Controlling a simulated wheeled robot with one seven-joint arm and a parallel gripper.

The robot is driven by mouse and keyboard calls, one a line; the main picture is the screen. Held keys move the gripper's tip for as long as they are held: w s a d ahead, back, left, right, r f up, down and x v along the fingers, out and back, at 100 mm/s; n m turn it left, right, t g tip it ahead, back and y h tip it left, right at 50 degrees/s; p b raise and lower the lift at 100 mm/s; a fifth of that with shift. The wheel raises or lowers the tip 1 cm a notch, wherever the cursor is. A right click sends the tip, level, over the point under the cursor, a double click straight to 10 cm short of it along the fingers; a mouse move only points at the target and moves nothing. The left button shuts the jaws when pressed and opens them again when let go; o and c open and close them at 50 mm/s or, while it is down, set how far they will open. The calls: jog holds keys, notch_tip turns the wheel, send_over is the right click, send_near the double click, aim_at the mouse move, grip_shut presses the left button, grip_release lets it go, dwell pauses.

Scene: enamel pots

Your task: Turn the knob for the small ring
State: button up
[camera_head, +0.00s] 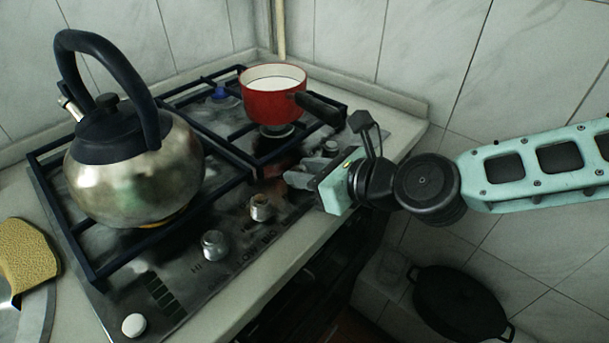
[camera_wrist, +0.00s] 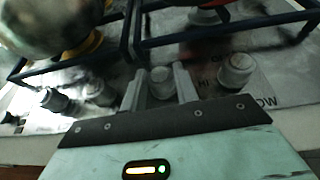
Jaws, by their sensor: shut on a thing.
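The stove's control knobs stand in a row along its front. My gripper (camera_head: 296,178) is over this row, and the wrist view shows its two fingers on either side of a grey knob (camera_wrist: 161,80), shut on it. In the head view that knob is hidden by the fingers. To its right is another knob (camera_head: 331,147), also in the wrist view (camera_wrist: 236,70). To its left are two more knobs (camera_head: 260,207) (camera_head: 214,245). I cannot tell which ring the held knob serves or how far it is turned.
A steel kettle (camera_head: 135,175) stands on the front-left grate. A red pot (camera_head: 272,100) is on the right grate, its dark handle (camera_head: 320,108) reaching toward my wrist. A yellow sponge (camera_head: 28,258) lies at left. A black pan (camera_head: 458,303) is low at right.

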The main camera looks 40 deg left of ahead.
jog(key=n+g, duration=0.1)
jog(key=n+g+p, duration=0.1)
jog(key=n+g, duration=0.1)
jog(key=n+g+h, duration=0.1)
jog(key=g, duration=0.1)
jog(key=shift+w+a+r+p, duration=0.1)
jog(key=shift+w+r+p, duration=0.05)
jog(key=shift+w+p, duration=0.25)
jog(key=shift+w+a+n+g+h+p, duration=0.15)
jog(key=shift+n+g+h+p, duration=0.5)
jog(key=shift+n+g+h, duration=0.7)
jog(key=shift+f+n+g, duration=0.2)
jog(key=shift+n+g, duration=0.15)
jog(key=shift+n, duration=0.2)
jog(key=o, duration=1)
jog(key=v, duration=1.7)
jog(key=shift+w+d+f+b, duration=0.1)
jog(key=shift+d+b, duration=0.2)
jog(key=shift+d, duration=0.05)
